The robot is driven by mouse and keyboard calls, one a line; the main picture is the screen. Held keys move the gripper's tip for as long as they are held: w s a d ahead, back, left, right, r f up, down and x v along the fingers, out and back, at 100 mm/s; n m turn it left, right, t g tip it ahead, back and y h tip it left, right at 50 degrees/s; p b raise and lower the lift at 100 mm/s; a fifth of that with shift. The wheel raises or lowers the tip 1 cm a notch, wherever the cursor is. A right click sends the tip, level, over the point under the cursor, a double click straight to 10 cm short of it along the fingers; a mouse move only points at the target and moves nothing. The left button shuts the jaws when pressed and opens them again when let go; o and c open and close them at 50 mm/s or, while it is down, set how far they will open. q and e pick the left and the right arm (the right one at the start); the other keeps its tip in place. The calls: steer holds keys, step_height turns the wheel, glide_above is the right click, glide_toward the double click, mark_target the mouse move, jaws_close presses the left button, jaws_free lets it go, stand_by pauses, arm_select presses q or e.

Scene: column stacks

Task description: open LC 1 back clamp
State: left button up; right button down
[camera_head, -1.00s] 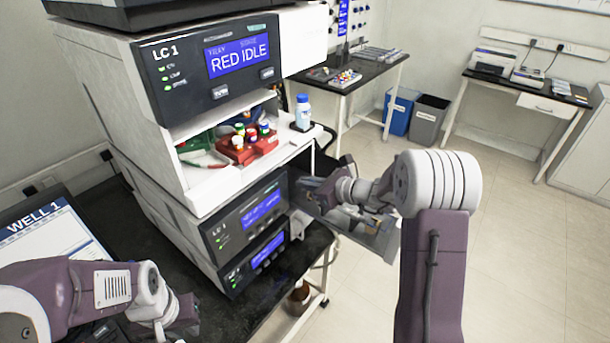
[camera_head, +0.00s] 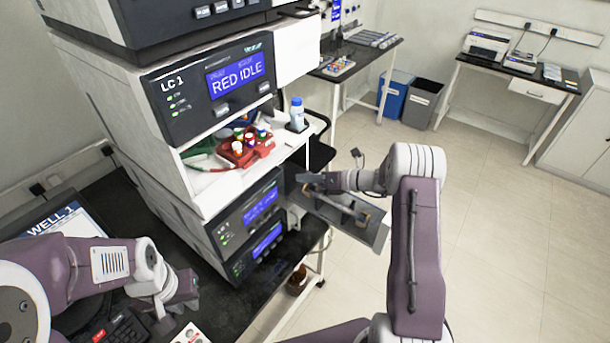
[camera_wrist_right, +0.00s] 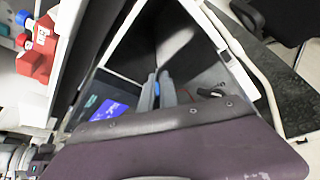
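The LC 1 stack (camera_head: 205,100) stands at the left in the head view. A grey panel or tray (camera_head: 372,232) sticks out from the right of its lower modules. On it are dark parts and a small brass-coloured fitting (camera_head: 364,217); I cannot tell which part is the back clamp. My right gripper (camera_head: 308,184) is over the panel's inner end, by the stack. The right wrist view shows its fingers (camera_wrist_right: 158,90) close together before a dark, white-edged opening; contact and grip are unclear. My left gripper (camera_head: 188,287) hangs over the black bench, away from the stack; its fingertips are unclear.
Red vial racks (camera_head: 244,150) and a blue-capped bottle (camera_head: 297,115) stand on the stack's shelf above. A brown bottle (camera_head: 298,279) stands below the bench. A keyboard (camera_head: 120,328) and screen (camera_head: 62,225) are at lower left. Open floor lies right.

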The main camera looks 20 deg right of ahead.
steer(key=shift+w+d+r, duration=0.1)
stand_by(0.5)
steer(key=c, duration=1.6)
jaws_free()
steer(key=s+d+r, duration=0.2)
steer(key=s+r, duration=0.1)
steer(key=s+d+r+b, duration=0.1)
steer(key=s+d+r, duration=0.2)
steer(key=r, duration=0.1)
steer(key=s+d+r, duration=0.2)
steer(key=d+r, duration=0.1)
steer(key=r, duration=0.1)
steer(key=shift+s+b, duration=0.4)
